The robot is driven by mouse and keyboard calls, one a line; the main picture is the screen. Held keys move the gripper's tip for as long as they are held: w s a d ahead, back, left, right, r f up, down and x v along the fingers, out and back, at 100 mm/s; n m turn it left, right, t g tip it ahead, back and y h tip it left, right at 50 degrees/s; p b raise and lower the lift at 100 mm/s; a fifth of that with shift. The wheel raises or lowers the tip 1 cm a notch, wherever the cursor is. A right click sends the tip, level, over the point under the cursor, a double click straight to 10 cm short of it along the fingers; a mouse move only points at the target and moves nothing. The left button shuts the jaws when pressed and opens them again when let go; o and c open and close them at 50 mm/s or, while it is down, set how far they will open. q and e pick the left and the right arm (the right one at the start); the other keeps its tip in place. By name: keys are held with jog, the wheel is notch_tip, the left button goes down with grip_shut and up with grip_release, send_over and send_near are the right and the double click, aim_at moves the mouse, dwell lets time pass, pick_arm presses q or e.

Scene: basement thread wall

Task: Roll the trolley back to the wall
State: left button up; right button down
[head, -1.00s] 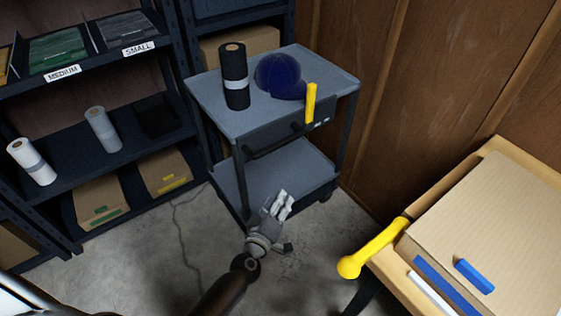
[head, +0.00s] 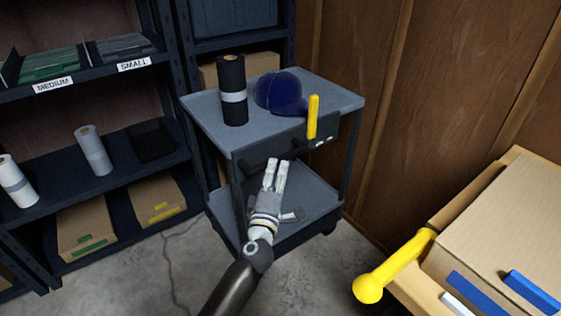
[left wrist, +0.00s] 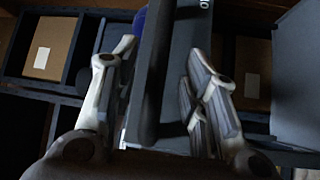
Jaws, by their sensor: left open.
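The grey two-shelf trolley (head: 340,95) stands on the concrete floor between the dark shelving and the wood-panelled wall. Its dark push handle (head: 252,168) runs along the near side and is partly hidden by my fingers. My left gripper (head: 276,168) is open in front of the handle, fingers pointing up at it. In the left wrist view the open fingers (left wrist: 160,85) lie on either side of a dark bar (left wrist: 153,75), which looks like the handle. I cannot tell if they touch it. My right gripper is not in view.
A black roll (head: 232,75), a blue cap (head: 280,90) and a yellow object (head: 313,118) are on the trolley's top. Shelving (head: 100,195) with rolls and boxes stands at left. A wooden bench (head: 415,290) with a large box (head: 500,230) is at right. A cable (head: 170,265) lies on the floor.

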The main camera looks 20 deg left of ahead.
aim_at(281, 159)
pick_arm(q)
jog(key=w, duration=0.3)
jog(key=w+b, duration=0.1)
jog(key=w, duration=0.1)
jog(key=shift+w+a+r, duration=0.35)
grip_shut()
